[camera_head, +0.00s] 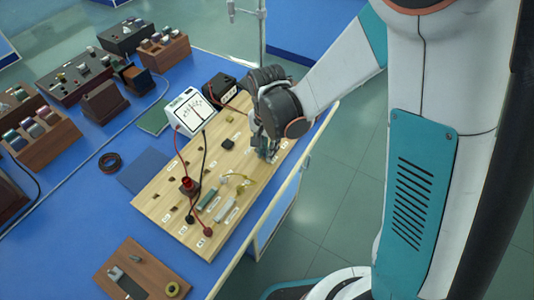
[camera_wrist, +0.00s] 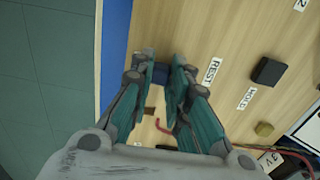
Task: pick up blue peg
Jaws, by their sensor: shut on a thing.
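My gripper (camera_head: 266,152) is low over the far right part of the wooden board (camera_head: 160,213) in the head view. In the wrist view the teal fingers of my gripper (camera_wrist: 164,66) are closed around a small dark blue piece, the blue peg (camera_wrist: 160,74), of which only a little shows between them. The fingers and arm hide the peg in the head view. I cannot tell whether the peg is clear of the board.
A REST label (camera_wrist: 211,72) and a black block (camera_wrist: 268,72) are right of the fingers. A white meter (camera_head: 188,111), a black box (camera_head: 219,88) and red and black leads are on or beside the board. The board's edge and floor are close to my gripper.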

